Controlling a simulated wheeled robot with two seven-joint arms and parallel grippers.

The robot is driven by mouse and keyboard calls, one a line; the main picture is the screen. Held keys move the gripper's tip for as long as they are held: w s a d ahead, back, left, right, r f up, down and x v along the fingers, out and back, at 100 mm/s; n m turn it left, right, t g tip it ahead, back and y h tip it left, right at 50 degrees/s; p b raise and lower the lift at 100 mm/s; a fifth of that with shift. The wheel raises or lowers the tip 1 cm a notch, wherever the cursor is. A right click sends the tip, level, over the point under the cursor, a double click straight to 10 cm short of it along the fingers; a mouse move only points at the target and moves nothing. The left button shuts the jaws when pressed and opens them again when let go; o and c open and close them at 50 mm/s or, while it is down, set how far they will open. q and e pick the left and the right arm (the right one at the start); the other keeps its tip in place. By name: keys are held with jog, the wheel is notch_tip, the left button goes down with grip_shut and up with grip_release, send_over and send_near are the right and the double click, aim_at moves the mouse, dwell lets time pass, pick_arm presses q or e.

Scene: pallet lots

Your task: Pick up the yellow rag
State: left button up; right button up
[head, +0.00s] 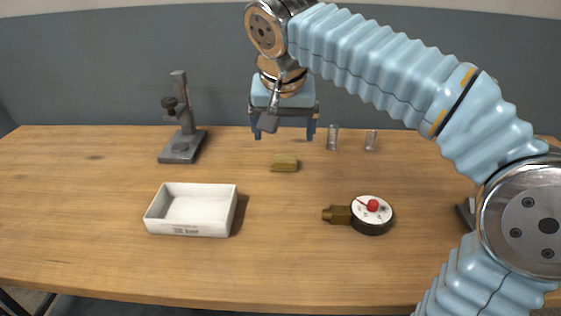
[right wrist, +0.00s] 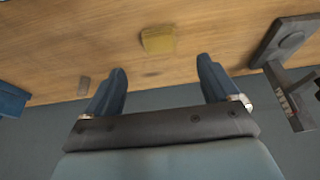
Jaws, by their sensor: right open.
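The yellow rag (head: 285,163) is a small folded block lying on the wooden table, near the middle in the head view. It also shows in the right wrist view (right wrist: 158,40), beyond the fingertips. My right gripper (head: 285,136) is open and empty, above the back of the table and a little behind the rag in the head view. Its two blue fingers (right wrist: 160,76) stand apart in the right wrist view, with the rag ahead of the gap and not touched. My left gripper is not in view.
A white tray (head: 155,221) stands at the front left. A dark stand (head: 182,149) is at the back left. A gauge with a brass fitting (head: 371,228) lies at the front right. Two small clear cylinders (head: 333,138) stand behind it. The table (head: 270,265) is clear around the rag.

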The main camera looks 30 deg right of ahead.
aim_at(284, 157)
jog(key=x, duration=0.9)
jog(key=shift+b, duration=0.3)
jog(key=shift+r, duration=0.1)
jog(key=shift+c, duration=0.3)
jog(key=c, duration=1.1)
jog(key=shift+o, duration=0.2)
jog(key=shift+r, duration=0.15)
jog(key=shift+r, duration=0.25)
notch_tip(284, 157, up, 3)
jog(key=shift+f, duration=0.1)
jog(key=s+r, duration=0.9)
jog(key=s, duration=0.5)
jog(key=shift+d+r, duration=0.2)
jog(key=shift+d, duration=0.3)
